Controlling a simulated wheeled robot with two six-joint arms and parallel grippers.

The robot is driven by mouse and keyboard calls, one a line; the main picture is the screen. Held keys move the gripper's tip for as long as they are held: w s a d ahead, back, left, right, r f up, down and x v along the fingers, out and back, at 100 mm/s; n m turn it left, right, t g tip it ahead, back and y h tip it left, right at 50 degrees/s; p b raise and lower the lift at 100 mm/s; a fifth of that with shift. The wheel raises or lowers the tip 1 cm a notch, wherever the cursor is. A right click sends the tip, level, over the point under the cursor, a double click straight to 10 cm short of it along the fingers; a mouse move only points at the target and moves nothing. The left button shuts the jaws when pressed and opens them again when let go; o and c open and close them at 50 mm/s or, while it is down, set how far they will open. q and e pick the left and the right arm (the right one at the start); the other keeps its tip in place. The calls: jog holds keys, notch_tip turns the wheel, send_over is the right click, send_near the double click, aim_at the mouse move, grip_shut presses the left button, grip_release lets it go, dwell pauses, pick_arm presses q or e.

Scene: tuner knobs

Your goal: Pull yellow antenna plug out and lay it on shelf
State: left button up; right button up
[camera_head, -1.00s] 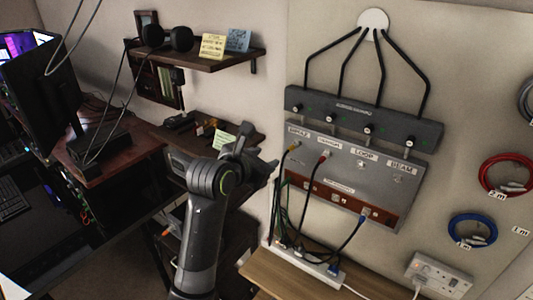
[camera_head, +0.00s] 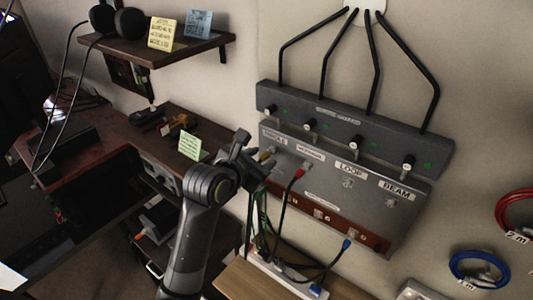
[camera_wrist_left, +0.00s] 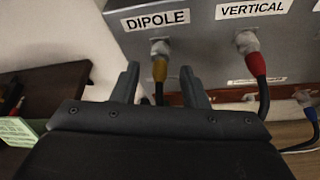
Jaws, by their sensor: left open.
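The yellow antenna plug (camera_wrist_left: 159,66) is seated in the socket under the DIPOLE label in the left wrist view; its dark cable hangs down. In the head view the yellow plug (camera_head: 266,153) is partly hidden by my left gripper (camera_head: 251,152). In the left wrist view the left gripper (camera_wrist_left: 159,85) is open, one finger on each side of the plug and cable, with gaps on both sides. A dark wooden shelf (camera_head: 190,116) is left of the panel, with a green note on it. My right gripper is not in view.
A red plug (camera_wrist_left: 249,47) sits in the VERTICAL socket, close on the right. LOOP and BEAM sockets have no cable. A higher shelf (camera_head: 178,51) holds headphones and notes.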

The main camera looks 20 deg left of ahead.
pick_arm(q)
jog(key=shift+s+a+r, duration=0.1)
jog(key=shift+s, duration=0.2)
jog(key=shift+w, duration=0.1)
grip_shut()
jog(key=shift+s, duration=0.2)
jog(key=shift+s+a, duration=0.35)
jog(key=shift+s, duration=0.45)
jog(key=shift+s, duration=0.2)
jog(key=shift+s+a, duration=0.3)
jog(key=shift+s, duration=0.35)
jog(key=shift+s, duration=0.1)
